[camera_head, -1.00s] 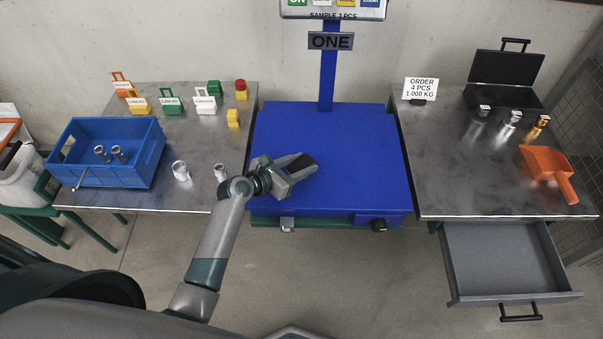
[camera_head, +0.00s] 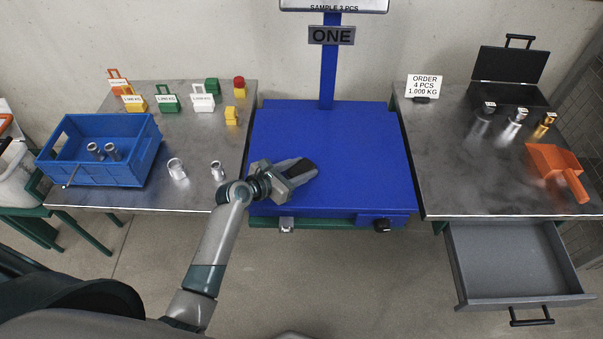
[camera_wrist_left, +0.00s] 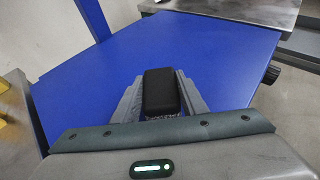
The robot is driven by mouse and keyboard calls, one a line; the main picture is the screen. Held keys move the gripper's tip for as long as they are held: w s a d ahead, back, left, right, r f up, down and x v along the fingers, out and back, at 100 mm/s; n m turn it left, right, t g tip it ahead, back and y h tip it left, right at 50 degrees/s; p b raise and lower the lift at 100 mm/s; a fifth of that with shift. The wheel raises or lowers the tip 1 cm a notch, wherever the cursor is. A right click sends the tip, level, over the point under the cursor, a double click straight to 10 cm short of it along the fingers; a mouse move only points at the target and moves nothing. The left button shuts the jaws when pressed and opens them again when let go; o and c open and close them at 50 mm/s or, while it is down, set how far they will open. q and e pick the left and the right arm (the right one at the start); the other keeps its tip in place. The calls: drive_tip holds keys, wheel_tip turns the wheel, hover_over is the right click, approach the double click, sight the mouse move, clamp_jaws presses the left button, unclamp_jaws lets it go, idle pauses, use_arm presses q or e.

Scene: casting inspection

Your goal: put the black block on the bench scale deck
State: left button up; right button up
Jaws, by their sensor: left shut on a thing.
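The black block (camera_wrist_left: 161,92) is between the fingers of my left gripper (camera_wrist_left: 160,98) in the left wrist view, with the blue deck behind it. My right gripper is not in view.
The left table holds a blue crate (camera_head: 62,140) with metal parts, coloured weights (camera_head: 166,101) and loose metal cups (camera_head: 177,168). The right table holds an orange scoop (camera_head: 556,165) and an open black case (camera_head: 508,75). An open drawer (camera_head: 515,262) sticks out below. The scale column (camera_head: 329,75) rises behind the deck.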

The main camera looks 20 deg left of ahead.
use_arm(q)
drive_tip(key=shift+f, duration=0.15)
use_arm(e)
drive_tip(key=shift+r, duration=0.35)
use_arm(q)
drive_tip(key=shift+f, duration=0.15)
drive_tip(key=o, duration=1.1)
drive_tip(key=shift+o, duration=0.2)
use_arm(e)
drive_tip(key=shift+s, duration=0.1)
use_arm(q)
drive_tip(key=shift+s+r, duration=0.15)
drive_tip(key=shift+r, duration=0.05)
drive_tip(key=p+v, duration=0.1)
drive_tip(key=v, duration=0.9)
drive_tip(key=shift+a, duration=0.1)
drive_tip(key=shift+v, duration=0.8)
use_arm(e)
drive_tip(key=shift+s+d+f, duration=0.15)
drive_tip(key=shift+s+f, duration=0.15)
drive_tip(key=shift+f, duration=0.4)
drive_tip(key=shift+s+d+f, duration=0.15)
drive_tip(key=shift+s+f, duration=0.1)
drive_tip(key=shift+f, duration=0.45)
